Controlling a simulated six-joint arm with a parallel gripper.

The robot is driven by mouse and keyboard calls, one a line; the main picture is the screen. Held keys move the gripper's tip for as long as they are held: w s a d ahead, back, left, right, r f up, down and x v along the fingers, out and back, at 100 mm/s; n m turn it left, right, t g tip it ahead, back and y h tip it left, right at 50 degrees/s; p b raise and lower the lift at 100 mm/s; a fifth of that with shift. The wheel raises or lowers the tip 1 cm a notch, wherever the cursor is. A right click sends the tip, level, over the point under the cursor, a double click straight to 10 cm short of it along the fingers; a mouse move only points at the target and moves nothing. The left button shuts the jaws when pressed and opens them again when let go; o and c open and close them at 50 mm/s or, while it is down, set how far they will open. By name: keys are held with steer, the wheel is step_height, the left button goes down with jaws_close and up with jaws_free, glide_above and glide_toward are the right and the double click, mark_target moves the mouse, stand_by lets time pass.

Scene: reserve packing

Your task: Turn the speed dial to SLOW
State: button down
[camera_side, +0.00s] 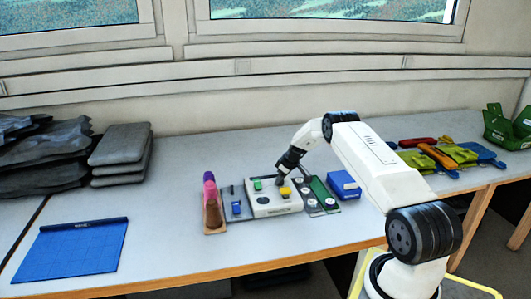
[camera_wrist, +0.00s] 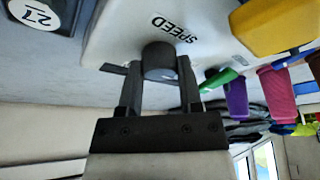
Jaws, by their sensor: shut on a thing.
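The speed dial (camera_wrist: 158,58) is a dark round knob on a white control box (camera_wrist: 118,30), beside the printed word SPEED. In the wrist view my gripper (camera_wrist: 157,72) has a finger on each side of the dial and is shut on it. In the side view my gripper (camera_side: 281,177) reaches down to the back of the white box (camera_side: 272,210). The dial is hidden there behind the gripper. A green part (camera_side: 257,185) and a yellow knob (camera_side: 285,191) are on the box top. I cannot read the dial's setting or any SLOW mark.
Left of the box are a panel with a blue part (camera_side: 236,208) and a wooden holder (camera_side: 213,218) with coloured pieces. Right of it are a green panel with round pieces (camera_side: 312,203) and a blue box (camera_side: 344,184). A blue mat (camera_side: 70,250) lies far left. The front table strip is clear.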

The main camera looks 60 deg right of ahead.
steer(key=shift+r, duration=0.1)
steer(key=shift+c, duration=1.3)
jaws_free()
steer(key=v, duration=0.7)
steer(key=shift+r, duration=0.3)
steer(key=shift+s, duration=0.15)
